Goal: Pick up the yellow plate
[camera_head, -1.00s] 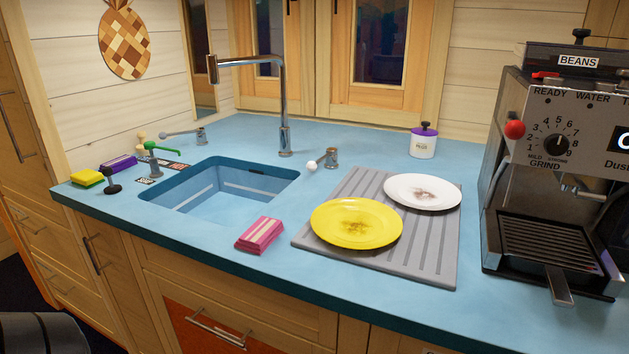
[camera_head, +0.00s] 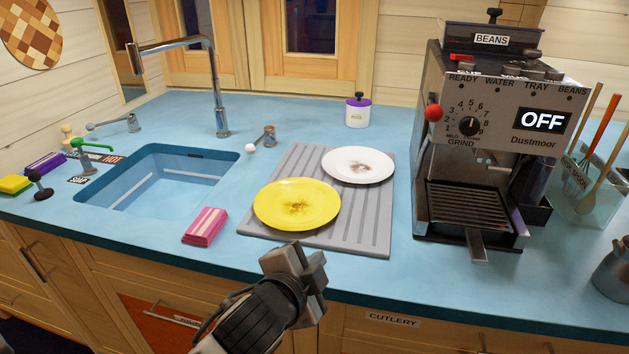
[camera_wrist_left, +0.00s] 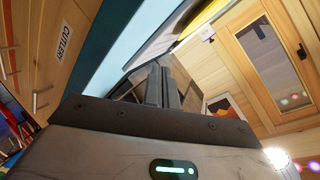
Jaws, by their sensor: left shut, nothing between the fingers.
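The yellow plate (camera_head: 298,204) lies on the grey ribbed draining mat (camera_head: 374,236) right of the sink, with a dark stain at its middle. A white plate (camera_head: 357,165) with a brownish stain lies behind it on the same mat. My left gripper (camera_head: 308,258) is shut and empty, in front of the yellow plate near the counter's front edge, apart from it. In the left wrist view its shut fingers (camera_wrist_left: 162,85) show, with a strip of yellow (camera_wrist_left: 204,18) at the top. My right gripper is not in view.
A pink sponge (camera_head: 205,226) lies left of the mat, by the sink (camera_head: 160,178). A coffee machine (camera_head: 490,140) stands to the right. A white jar with a purple lid (camera_head: 357,110) stands behind the plates. A tall tap (camera_head: 218,90) rises behind the sink. The counter's front edge runs below.

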